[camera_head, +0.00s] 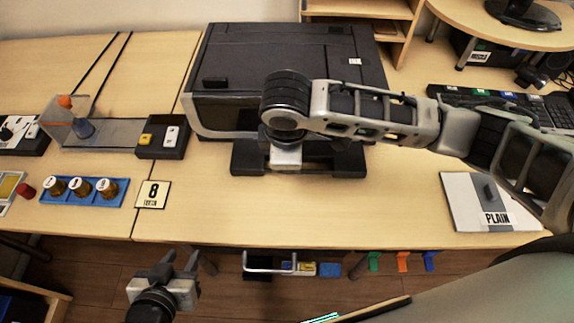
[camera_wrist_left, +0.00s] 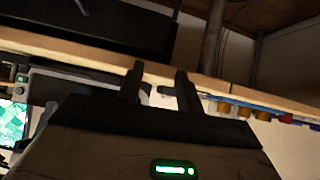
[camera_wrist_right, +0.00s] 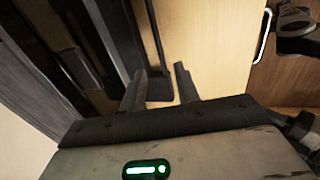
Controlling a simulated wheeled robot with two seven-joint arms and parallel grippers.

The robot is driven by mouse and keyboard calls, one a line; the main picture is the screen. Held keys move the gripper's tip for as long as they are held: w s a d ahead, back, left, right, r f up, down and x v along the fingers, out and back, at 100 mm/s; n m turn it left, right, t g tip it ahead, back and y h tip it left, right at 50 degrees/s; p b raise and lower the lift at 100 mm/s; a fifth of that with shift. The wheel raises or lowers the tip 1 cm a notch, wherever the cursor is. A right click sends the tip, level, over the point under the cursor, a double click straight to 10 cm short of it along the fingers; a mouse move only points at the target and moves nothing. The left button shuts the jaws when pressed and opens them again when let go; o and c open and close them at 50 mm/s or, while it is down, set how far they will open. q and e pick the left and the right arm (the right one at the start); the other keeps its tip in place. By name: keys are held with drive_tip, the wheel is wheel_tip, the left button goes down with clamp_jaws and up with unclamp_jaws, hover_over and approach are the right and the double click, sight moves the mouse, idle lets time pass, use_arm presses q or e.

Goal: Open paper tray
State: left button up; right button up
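A black printer (camera_head: 275,50) stands at the back middle of the table. A low dark tray-like part (camera_head: 340,163) sticks out at the foot of its front; I cannot tell if this is the paper tray or how far out it is. My right arm reaches over from the right, and its gripper (camera_head: 286,160) points down in front of the printer, its fingers mostly hidden there. In the right wrist view its fingers (camera_wrist_right: 160,88) are apart, close to the dark printer parts, with nothing clearly held. My left gripper (camera_head: 178,263) is open and empty below the table's front edge.
A white PLAIN pack (camera_head: 488,203) lies at right. The table front (camera_head: 330,215) is clear. A handle (camera_head: 270,263) shows under the table edge.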

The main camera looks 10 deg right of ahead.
drive_tip(key=x, duration=0.8)
drive_tip(key=shift+w+b, duration=0.1)
drive_tip(key=shift+b, duration=0.2)
drive_tip(key=shift+c, duration=0.2)
clamp_jaws()
drive_tip(key=shift+a, duration=0.1)
